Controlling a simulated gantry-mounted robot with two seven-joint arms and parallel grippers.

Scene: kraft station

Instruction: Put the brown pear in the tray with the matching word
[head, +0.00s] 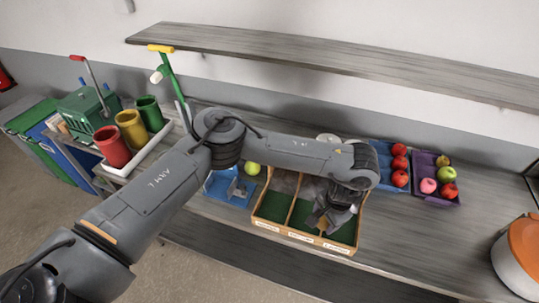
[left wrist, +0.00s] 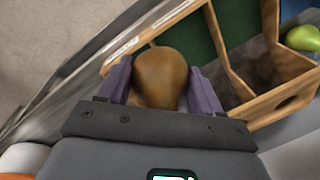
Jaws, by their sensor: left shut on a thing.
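The brown pear (left wrist: 160,75) is held between the two fingers of my left gripper (left wrist: 160,84) in the left wrist view. In the head view that gripper (head: 328,218) hangs over the right-hand compartment of a wooden tray (head: 299,238), and only a small brown bit of the pear (head: 322,224) shows. The tray has three green-floored compartments and small white labels on its front edge; the words are too small to read. The tray also shows in the left wrist view (left wrist: 263,108), beside and behind the pear. My right gripper is not in view.
A blue tray (head: 217,191) with a yellow-green fruit (head: 253,168) stands left of the wooden tray. A blue crate (head: 383,156) of red fruit and a purple crate (head: 449,200) of mixed fruit stand right. An orange-topped bin (head: 524,240) is far right. The front-right counter is clear.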

